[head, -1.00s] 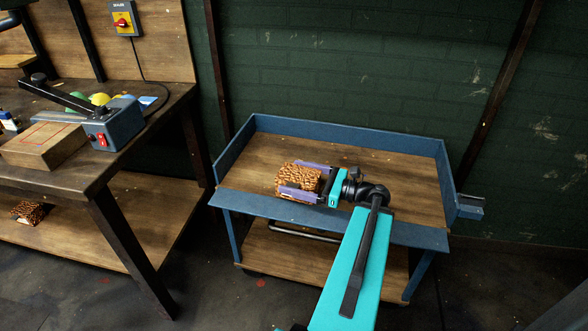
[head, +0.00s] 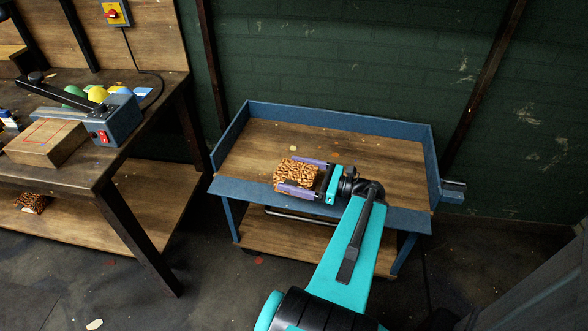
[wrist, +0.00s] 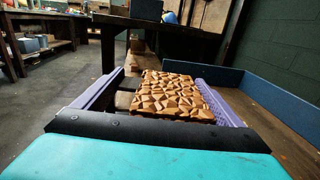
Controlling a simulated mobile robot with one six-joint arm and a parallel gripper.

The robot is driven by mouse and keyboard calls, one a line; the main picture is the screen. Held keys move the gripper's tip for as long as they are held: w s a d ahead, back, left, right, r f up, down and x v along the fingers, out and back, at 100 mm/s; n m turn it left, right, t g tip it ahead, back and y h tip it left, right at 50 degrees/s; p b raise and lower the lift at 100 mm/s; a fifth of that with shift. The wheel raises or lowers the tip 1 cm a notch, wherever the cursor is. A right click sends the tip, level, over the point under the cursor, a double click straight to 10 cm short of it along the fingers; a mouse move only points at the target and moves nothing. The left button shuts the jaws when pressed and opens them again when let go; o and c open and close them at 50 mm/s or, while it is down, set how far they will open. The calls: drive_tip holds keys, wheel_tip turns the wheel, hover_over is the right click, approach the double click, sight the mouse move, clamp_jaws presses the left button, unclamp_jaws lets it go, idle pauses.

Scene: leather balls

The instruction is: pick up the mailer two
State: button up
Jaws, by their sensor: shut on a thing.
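A brown block with a cracked, faceted pattern, which I take to be the mailer (head: 290,172), is between the purple fingers of my gripper (head: 298,177) in the head view. It is over the front left part of the blue-edged cart (head: 395,165). In the wrist view the same mailer (wrist: 172,97) shows between the fingers, close to the right one. My gripper (wrist: 165,95) is shut on it. Whether the mailer touches the cart top is hard to tell. Another, similar patterned block (head: 32,202) lies on the workbench's lower shelf at the left.
A wooden workbench (head: 90,165) stands at the left, with a blue sealer machine (head: 115,120) and a cardboard box (head: 45,142) on it. The cart has raised blue side and back walls. A green brick wall (head: 330,60) stands behind.

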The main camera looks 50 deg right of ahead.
idle(0.8)
drive_tip(key=w+a+r+n+g+y, duration=0.2)
drive_tip(key=w+a, duration=0.6)
drive_tip(key=a, duration=0.4)
drive_tip(key=w+a+r+n+g+y, duration=0.2)
drive_tip(key=w+a+r+y, duration=0.1)
drive_tip(key=w+a, duration=0.6)
drive_tip(key=w+a+r+n+g+y, duration=0.2)
drive_tip(key=w+a, duration=0.6)
drive_tip(key=a, duration=0.8)
drive_tip(key=shift+w+a+r+y, duration=0.2)
drive_tip(key=shift+w+r+y, duration=0.1)
drive_tip(key=shift+r+y, duration=0.1)
drive_tip(key=shift+d, duration=0.1)
